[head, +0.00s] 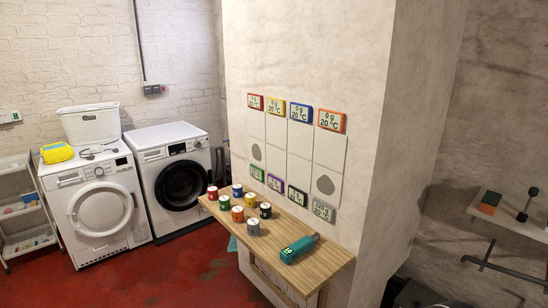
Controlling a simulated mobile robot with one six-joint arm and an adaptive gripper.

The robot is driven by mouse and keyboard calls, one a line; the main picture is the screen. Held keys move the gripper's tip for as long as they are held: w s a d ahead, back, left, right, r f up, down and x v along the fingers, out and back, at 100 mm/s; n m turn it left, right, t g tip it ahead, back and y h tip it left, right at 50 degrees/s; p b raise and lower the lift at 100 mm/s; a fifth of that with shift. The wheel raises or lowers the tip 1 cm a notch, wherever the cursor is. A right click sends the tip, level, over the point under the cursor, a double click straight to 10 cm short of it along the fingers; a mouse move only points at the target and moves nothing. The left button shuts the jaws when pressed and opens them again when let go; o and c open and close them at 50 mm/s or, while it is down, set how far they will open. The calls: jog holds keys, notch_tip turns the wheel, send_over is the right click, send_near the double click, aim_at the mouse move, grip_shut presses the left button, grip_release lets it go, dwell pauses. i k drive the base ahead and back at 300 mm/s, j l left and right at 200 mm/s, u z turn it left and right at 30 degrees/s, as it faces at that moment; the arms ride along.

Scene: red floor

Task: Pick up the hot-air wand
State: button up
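The hot-air wand (299,248) appears to be the teal device with a small lit display and a grey end. It lies on its side near the right end of a wooden shelf-table (320,266). Its display end points to the lower left and its grey end to the upper right, near the wall. Nothing is seen touching it apart from the tabletop. My gripper is not in view.
Several cans with coloured bands stand left of the wand; the grey-banded can (253,227) is nearest. Several labelled display panels (331,121) hang on the wall behind. Washing machines (175,177) stand at left. Open red floor (165,270) lies in front.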

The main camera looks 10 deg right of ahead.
aim_at(293, 251)
jog(key=j+z, duration=0.25)
jog(key=j, duration=0.6)
jog(key=j+z, duration=0.25)
jog(key=j, duration=0.6)
jog(key=k, duration=0.05)
